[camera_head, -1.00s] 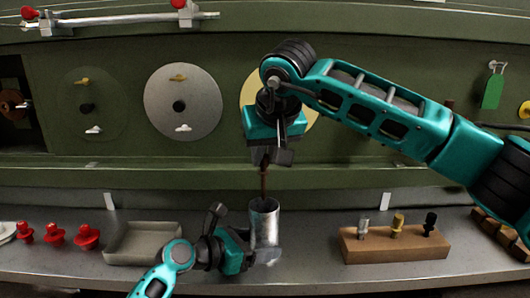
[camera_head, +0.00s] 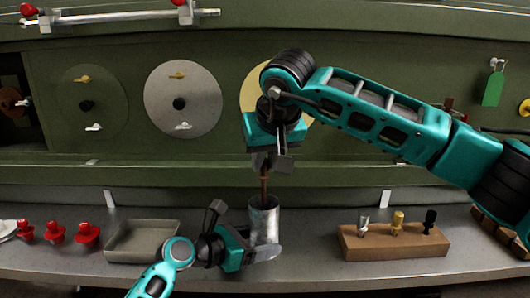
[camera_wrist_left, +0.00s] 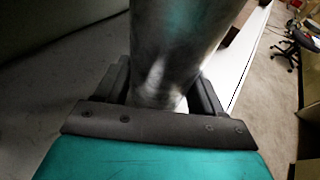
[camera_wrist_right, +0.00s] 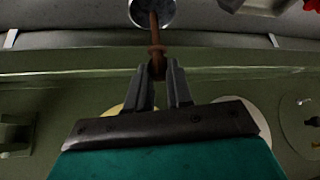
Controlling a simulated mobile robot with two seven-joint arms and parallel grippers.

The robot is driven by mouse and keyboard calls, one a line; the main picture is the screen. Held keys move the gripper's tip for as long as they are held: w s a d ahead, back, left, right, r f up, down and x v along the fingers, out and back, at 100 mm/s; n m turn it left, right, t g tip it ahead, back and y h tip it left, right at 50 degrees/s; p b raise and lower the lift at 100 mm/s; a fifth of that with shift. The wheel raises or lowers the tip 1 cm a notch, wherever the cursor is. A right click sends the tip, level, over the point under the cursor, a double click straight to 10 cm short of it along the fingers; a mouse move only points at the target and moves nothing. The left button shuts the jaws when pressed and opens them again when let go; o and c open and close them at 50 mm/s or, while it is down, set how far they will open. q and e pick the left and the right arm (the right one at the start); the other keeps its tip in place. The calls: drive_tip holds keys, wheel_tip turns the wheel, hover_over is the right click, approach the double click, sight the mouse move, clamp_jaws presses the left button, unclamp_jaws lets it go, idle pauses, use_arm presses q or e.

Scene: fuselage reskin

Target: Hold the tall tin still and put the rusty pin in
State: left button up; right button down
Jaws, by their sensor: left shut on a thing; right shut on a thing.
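The tall tin (camera_head: 264,222) is a grey metal cylinder standing upright on the bench. My left gripper (camera_head: 262,254) is shut on its lower part; the left wrist view shows the tin (camera_wrist_left: 172,50) between the fingers. My right gripper (camera_head: 268,165) points down above the tin and is shut on the rusty pin (camera_head: 263,188). The pin is brown and roughly upright, with its lower end at the tin's mouth. In the right wrist view the pin (camera_wrist_right: 155,35) reaches from the fingertips into the outline of the tin's opening (camera_wrist_right: 150,12). How deep it sits is hard to tell.
A grey tray (camera_head: 143,241) and several red knobs (camera_head: 88,233) stand left of the tin. A wooden block (camera_head: 394,243) with small fasteners stands to the right. The green panel (camera_head: 130,180) with round discs rises behind the bench.

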sight(264, 175)
drive_tip(key=shift+f, duration=1.7)
drive_tip(key=c, duration=0.9)
unclamp_jaws()
drive_tip(key=shift+c, duration=0.2)
drive_tip(key=shift+r, duration=4)
use_arm(q)
drive_tip(key=o, duration=0.9)
drive_tip(key=shift+a, duration=0.1)
